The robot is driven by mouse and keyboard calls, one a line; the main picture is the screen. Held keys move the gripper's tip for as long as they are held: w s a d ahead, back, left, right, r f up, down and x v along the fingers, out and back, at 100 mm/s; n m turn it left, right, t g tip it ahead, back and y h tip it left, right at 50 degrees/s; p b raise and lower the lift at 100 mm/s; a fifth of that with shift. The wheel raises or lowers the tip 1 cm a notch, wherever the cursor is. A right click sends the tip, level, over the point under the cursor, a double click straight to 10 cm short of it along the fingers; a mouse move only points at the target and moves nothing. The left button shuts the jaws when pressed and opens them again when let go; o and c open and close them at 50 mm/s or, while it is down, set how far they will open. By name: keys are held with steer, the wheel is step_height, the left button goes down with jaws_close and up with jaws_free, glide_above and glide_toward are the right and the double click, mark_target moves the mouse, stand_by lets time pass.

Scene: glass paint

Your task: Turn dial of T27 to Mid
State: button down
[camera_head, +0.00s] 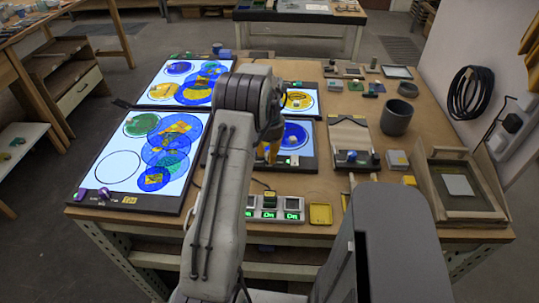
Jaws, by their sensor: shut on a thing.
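My gripper (270,153) points down at the front edge of the middle front light panel (309,164), beyond my raised arm. Its tip looks orange-yellow and is small and partly hidden. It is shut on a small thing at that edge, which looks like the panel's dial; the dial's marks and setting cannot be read. The panel shows blue glass with a yellow shape (292,137). The left front light panel (90,160) has a purple knob (104,193) and a yellow label (129,200) on its front edge. I cannot read T27 on any label with certainty.
Two more lit panels stand behind, one at left (160,98). In front are a unit with green displays (268,214) and a yellow tray (320,214). A dark grey pot (397,118) and a wooden-framed tray (438,160) stand at right. My arm blocks the middle.

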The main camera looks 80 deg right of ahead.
steer(key=shift+a+f+n, duration=0.1)
steer(key=shift+n, duration=0.3)
steer(key=c, duration=0.9)
jaws_free()
steer(key=shift+c, duration=0.2)
step_height(320, 180, up, 12)
stand_by(0.7)
